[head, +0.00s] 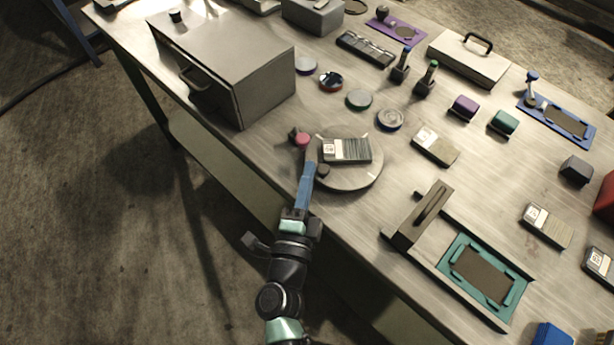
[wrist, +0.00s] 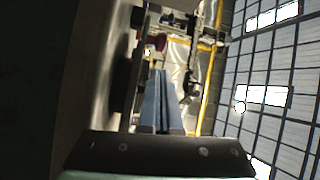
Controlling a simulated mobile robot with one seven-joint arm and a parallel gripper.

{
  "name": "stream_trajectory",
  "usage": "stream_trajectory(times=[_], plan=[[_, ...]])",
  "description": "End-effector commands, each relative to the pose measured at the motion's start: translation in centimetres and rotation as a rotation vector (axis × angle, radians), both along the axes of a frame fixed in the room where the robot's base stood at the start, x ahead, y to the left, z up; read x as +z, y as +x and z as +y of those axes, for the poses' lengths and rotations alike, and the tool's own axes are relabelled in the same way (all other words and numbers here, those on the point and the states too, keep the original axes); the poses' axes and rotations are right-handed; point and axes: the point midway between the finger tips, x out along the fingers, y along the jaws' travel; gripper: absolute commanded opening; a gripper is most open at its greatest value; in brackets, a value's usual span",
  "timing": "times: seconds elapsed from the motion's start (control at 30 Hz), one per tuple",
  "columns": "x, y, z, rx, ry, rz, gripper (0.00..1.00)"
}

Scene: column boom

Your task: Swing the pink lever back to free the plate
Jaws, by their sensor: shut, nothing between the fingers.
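A round grey plate (head: 352,181) lies near the table's front edge. A flat cartridge (head: 347,150) with a pale label and dark ribs rests on it. The pink knob of the lever (head: 302,139) stands at the plate's upper left rim, with a dark piece beside it. It also shows in the wrist view (wrist: 156,42), beyond the fingertips. My gripper (head: 309,166) has blue fingers, shut and empty, at the plate's left side, short of the pink knob. In the wrist view the fingers (wrist: 161,74) lie side by side. Whether they touch the plate cannot be told.
A dark round knob (head: 322,171) sits at the plate's left rim near my fingers. A large grey box (head: 225,68) stands to the upper left. Small round tins (head: 359,99) lie behind the plate. A teal-framed fixture (head: 485,277) is at the lower right.

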Motion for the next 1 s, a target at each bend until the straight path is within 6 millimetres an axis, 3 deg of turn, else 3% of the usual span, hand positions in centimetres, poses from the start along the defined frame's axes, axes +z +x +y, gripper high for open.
stream_trajectory(times=[0.2, 0.4, 1.0], plan=[[0.3, 3.9, -0.9, -0.001, 0.001, -0.002, 0.00], [0.3, 5.9, -1.4, -0.001, 0.000, 0.000, 0.00], [0.4, 6.4, -1.6, -0.006, 0.001, 0.001, 0.00]])
